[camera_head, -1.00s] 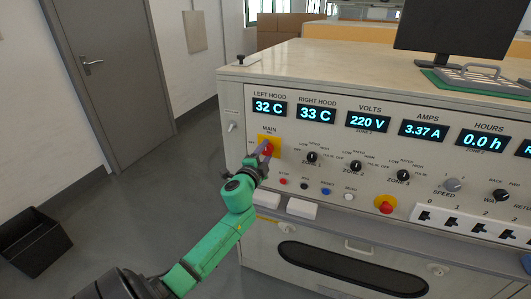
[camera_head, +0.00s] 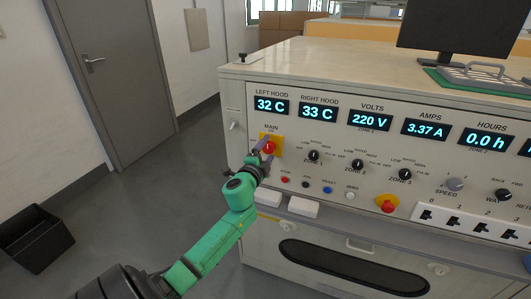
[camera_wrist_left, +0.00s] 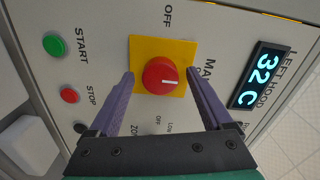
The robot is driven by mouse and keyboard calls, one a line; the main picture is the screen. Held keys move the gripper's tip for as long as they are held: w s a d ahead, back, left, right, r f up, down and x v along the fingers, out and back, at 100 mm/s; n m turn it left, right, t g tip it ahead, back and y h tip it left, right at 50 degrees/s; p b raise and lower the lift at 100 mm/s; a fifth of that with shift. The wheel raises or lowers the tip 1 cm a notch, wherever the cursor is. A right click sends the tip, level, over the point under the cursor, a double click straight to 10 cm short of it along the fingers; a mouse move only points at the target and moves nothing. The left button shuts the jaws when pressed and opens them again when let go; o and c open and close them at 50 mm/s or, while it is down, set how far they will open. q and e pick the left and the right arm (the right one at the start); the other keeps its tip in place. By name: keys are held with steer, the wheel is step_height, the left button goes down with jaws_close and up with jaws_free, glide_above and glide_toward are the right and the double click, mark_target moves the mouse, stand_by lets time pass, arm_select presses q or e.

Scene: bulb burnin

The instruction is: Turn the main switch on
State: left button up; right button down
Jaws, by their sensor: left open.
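The main switch (camera_head: 268,147) is a red round knob on a yellow square plate at the left of the panel, under the left hood display. In the left wrist view the open fingers (camera_wrist_left: 162,82) stand on either side of the yellow plate, with a gap to the knob on each side. My right gripper does not show.
The panel (camera_head: 330,190) carries displays, a zone 1 knob (camera_head: 313,155), small push buttons and a red emergency button (camera_head: 388,203). A ledge with white blocks (camera_head: 303,206) runs below. A black bin (camera_head: 35,238) stands on the floor at left.

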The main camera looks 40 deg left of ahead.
arm_select(q)
steer(key=b+v, duration=0.1)
steer(key=v, duration=1.3)
steer(key=shift+s, duration=0.3)
steer(key=shift+d, duration=0.1)
steer(key=s+d+f+n+g+h+p, duration=0.15)
steer(key=f+g, duration=0.25)
steer(key=f, duration=1.2)
steer(key=s+f+n+g+h+p, duration=0.1)
steer(key=s+f+n+g, duration=0.2)
steer(key=f, duration=1.2)
steer(key=s+d+f+n+g+h+p, duration=0.1)
steer(key=s+d+f+g, duration=0.3)
steer(key=s+f, duration=0.6)
steer(key=s+d+f+n+g+h+p, duration=0.1)
steer(key=s+d+f+n+g, duration=0.3)
steer(key=s, duration=1.4)
steer(key=d+f+g+h, duration=0.1)
steer(key=d+f, duration=0.2)
steer(key=f, duration=0.4)
steer(key=shift+d+f+p, duration=0.25)
steer(key=shift+d+p, duration=0.1)
steer(key=shift+p, duration=0.05)
